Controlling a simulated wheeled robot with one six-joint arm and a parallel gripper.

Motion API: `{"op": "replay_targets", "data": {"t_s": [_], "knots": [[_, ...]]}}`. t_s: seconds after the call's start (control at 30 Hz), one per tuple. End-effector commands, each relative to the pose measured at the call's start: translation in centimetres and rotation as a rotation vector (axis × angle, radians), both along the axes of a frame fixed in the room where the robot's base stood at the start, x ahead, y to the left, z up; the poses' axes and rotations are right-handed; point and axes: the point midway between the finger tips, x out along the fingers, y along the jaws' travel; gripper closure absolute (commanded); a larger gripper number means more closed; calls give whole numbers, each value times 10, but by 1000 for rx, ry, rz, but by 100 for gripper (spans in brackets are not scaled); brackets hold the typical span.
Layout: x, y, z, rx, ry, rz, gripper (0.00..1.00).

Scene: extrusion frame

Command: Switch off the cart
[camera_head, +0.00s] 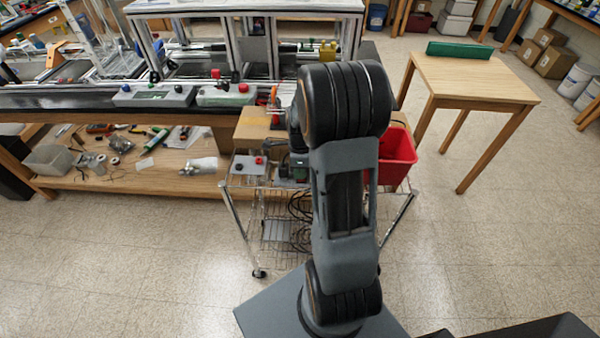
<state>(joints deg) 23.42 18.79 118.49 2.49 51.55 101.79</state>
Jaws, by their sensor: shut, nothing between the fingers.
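The cart (232,209) is a chrome wire cart on castors, in the middle of the view in front of the long bench. A light grey control box (243,170) with a dark knob (239,167) and a red button (259,160) sits at the left of its top. My arm stands in front of the cart and hides much of its right side. My gripper (274,144) is small and partly hidden beside my dark wrist, above and behind the control box. Its fingers look shut and empty, apart from the box.
A red bin (398,158) is at the cart's right side. Dark cables (300,207) hang in the cart. Behind it is the bench with the extrusion frame (232,45) and two button boxes. A wooden table (475,80) stands at right.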

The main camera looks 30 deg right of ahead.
Motion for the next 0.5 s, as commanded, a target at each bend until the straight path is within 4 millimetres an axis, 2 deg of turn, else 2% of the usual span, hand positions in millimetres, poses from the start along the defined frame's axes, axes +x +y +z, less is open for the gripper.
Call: {"op": "replay_targets", "data": {"t_s": [0.03,0.17,0.27,0.43,0.5], "knots": [[4,-4,-4,-11,-16,-2,100],[4,-4,3,-12,-17,-2,100],[3,-3,17,-12,-15,-1,100],[1,1,51,-7,-10,3,100],[3,-1,57,-8,-15,2,100]]}}
